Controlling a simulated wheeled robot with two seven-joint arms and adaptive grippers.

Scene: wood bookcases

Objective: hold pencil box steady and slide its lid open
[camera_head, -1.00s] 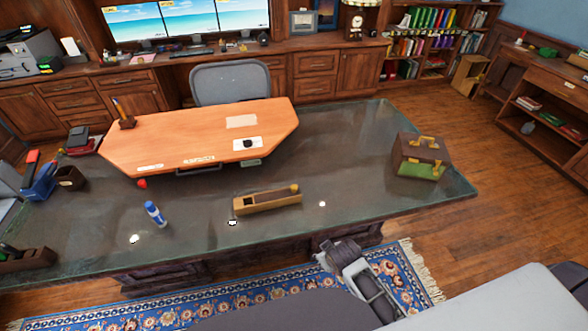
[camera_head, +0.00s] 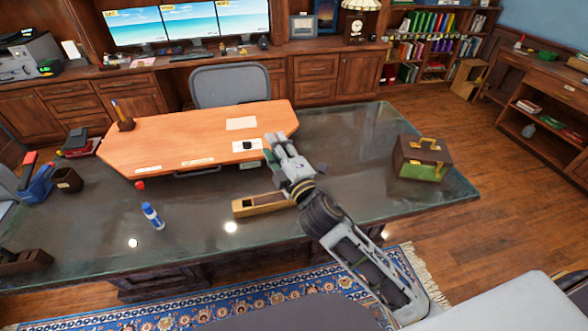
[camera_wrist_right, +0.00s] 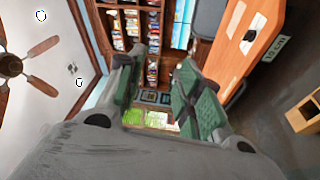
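The pencil box (camera_head: 262,204) is a long, light wooden box lying on the glass-topped desk near its front edge. One end of the box (camera_wrist_right: 304,113) also shows at the right edge of the right wrist view. My right gripper is raised over the desk, its fingers pointing away toward the back. In the right wrist view its two green-padded fingers (camera_wrist_right: 158,85) are spread apart with nothing between them. My left gripper is not in view.
A brown and green case (camera_head: 421,158) sits at the desk's right end. The glass between box and bottle is clear.

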